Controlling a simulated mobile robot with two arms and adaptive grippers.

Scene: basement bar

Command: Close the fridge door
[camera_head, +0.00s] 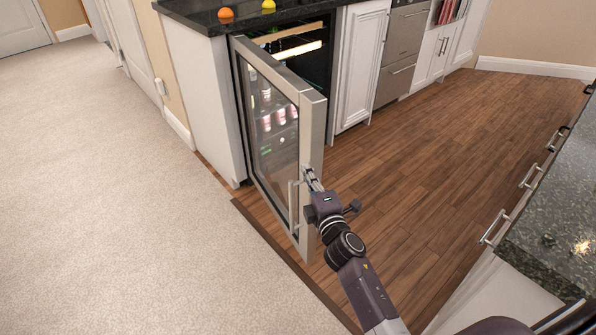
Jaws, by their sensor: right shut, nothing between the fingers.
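The fridge door (272,125) stands wide open, swung out from the under-counter fridge (305,48). It has a silver frame and a glass pane, and cans show through the glass. Its bar handle (292,205) is on the near edge, on the left face. My right gripper (308,176) is at the door's near edge, on its right side by the frame. It is shut with nothing held; I cannot tell whether it touches the frame. The fridge's inside is partly hidden by the door. My left gripper is not in view.
A dark countertop (207,16) above the fridge holds an orange (226,14) and a yellow item (268,5). White cabinets (362,60) stand right of the fridge. Another counter (555,200) with drawers is at the right. Wood floor (430,150) between the counters is clear.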

